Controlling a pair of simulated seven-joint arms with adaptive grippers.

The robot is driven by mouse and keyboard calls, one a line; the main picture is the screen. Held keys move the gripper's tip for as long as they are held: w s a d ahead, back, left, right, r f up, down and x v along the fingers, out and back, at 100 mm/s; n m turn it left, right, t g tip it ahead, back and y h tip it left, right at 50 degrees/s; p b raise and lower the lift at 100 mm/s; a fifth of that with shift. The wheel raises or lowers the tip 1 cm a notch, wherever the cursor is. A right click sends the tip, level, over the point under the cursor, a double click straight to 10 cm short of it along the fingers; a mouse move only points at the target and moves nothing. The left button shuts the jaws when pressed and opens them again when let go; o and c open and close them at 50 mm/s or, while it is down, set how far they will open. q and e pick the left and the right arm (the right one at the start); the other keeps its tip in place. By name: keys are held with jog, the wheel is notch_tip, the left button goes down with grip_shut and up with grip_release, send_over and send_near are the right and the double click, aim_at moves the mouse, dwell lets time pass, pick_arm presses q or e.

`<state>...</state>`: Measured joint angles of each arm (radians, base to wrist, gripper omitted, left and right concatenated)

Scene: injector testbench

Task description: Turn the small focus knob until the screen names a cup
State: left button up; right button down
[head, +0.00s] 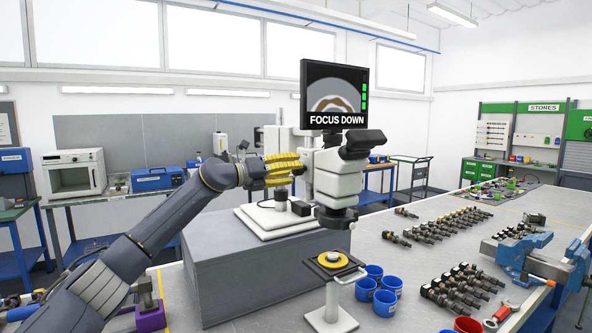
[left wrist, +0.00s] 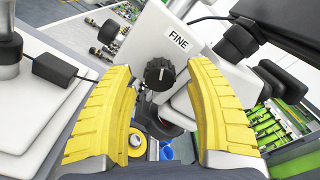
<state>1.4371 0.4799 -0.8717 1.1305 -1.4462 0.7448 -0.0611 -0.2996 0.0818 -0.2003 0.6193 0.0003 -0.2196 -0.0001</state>
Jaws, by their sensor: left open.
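Contact with the knob cannot be told. The knob is not discernible in the head view. My right gripper is not in view.
The microscope's white base (head: 275,220) rests on a grey block (head: 265,275). A pedestal with a yellow ring (head: 333,260) stands in front. Several blue cups (head: 385,303) and a red cup (head: 467,325) are nearby. Injectors (head: 465,288) and a blue vise (head: 525,255) lie right.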

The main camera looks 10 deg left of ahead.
pick_arm(q)
jog(key=v, duration=1)
jog(key=s+a+m, duration=0.3)
jog(key=m, duration=0.2)
jog(key=x, duration=1.7)
jog(key=shift+w+a, duration=0.15)
jog(key=shift+c, duration=0.3)
grip_shut()
